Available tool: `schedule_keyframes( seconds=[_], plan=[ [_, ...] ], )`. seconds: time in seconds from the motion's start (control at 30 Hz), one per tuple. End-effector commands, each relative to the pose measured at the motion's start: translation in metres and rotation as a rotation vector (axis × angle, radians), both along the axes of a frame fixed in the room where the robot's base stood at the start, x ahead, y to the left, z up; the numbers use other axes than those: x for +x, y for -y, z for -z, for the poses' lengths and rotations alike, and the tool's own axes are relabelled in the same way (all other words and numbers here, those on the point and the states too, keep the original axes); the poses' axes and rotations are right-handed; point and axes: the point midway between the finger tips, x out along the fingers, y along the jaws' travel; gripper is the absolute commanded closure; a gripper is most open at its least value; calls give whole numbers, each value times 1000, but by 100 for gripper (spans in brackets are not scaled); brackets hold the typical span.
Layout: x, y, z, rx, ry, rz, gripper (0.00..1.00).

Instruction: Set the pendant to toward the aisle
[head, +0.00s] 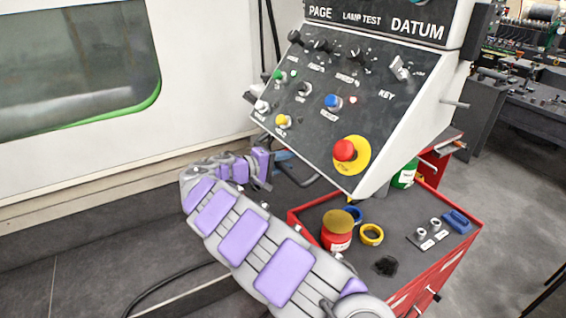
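The pendant (325,125) is a white-edged control box with a dark, sloping face, in the upper middle of the head view. Its face carries knobs, coloured buttons, a key switch and a red emergency stop (345,150) on a yellow ring. A dark bar, perhaps a handle, curves below its lower left edge. The face is turned toward the front left of the picture. My arm reaches in from the bottom, and my gripper (263,168) is just below the pendant's lower left edge. Its fingers are small and partly hidden; I cannot tell whether they touch the bar or are open.
A red tool cart (440,260) stands under the pendant, holding a red can (337,236), yellow and blue rings and small parts. A white machine with a window (70,65) fills the left. Grey floor (510,190) is open at right, with benches behind.

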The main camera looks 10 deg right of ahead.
Motion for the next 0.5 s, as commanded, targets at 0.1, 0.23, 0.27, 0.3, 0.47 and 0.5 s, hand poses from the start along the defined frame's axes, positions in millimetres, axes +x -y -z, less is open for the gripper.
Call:
schedule_keyframes(
  seconds=[0.1, 0.23, 0.27, 0.3, 0.47, 0.5],
  plan=[
    [0, -4, 0, -2, 1, -3, 66],
    [0, -5, 0, -2, 0, -3, 75],
    [0, -5, 0, -2, 0, -3, 78],
    [0, -5, 0, -2, 0, -3, 82],
    [0, -6, 1, -1, 0, -4, 97],
    [0, -6, 1, -1, -1, -5, 100]
  ],
)
